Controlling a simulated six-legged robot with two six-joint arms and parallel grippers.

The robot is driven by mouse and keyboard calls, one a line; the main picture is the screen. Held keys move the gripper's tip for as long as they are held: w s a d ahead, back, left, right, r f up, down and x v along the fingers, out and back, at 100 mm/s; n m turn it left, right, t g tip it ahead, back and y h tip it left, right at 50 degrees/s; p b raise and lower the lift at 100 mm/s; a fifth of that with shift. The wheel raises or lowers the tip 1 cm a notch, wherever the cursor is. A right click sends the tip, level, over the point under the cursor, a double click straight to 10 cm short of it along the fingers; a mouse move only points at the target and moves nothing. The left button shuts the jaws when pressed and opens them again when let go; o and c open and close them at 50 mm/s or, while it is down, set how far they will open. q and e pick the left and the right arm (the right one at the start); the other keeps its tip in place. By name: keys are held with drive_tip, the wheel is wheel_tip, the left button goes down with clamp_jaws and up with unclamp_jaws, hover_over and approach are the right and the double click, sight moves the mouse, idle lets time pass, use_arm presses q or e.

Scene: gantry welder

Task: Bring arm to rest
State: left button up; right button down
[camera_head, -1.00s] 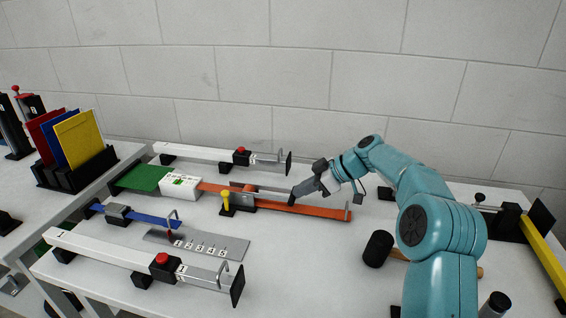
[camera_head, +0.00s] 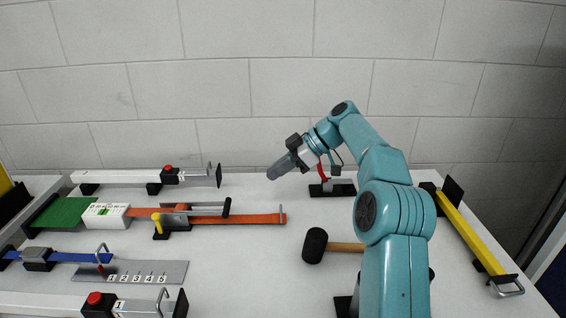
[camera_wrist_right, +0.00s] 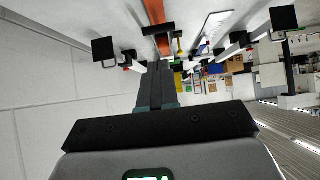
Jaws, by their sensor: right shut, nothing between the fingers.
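My right arm, teal, comes in from the lower right in the head view. Its gripper (camera_head: 278,172) is raised above the back of the table, tilted down to the left, shut and empty. In the right wrist view the two dark fingers (camera_wrist_right: 155,90) lie together with nothing between them. The gripper is apart from the orange strip (camera_head: 245,219) and its clamp with a yellow knob (camera_head: 156,217), which lie to the lower left of it. My left gripper is not in view.
A yellow bar (camera_head: 468,232) stands at the right. White rail (camera_head: 120,177), green plate (camera_head: 62,213), blue strip (camera_head: 85,258) and numbered grey plate (camera_head: 150,271) are at left.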

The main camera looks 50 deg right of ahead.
drive_tip(key=shift+v, duration=1.05)
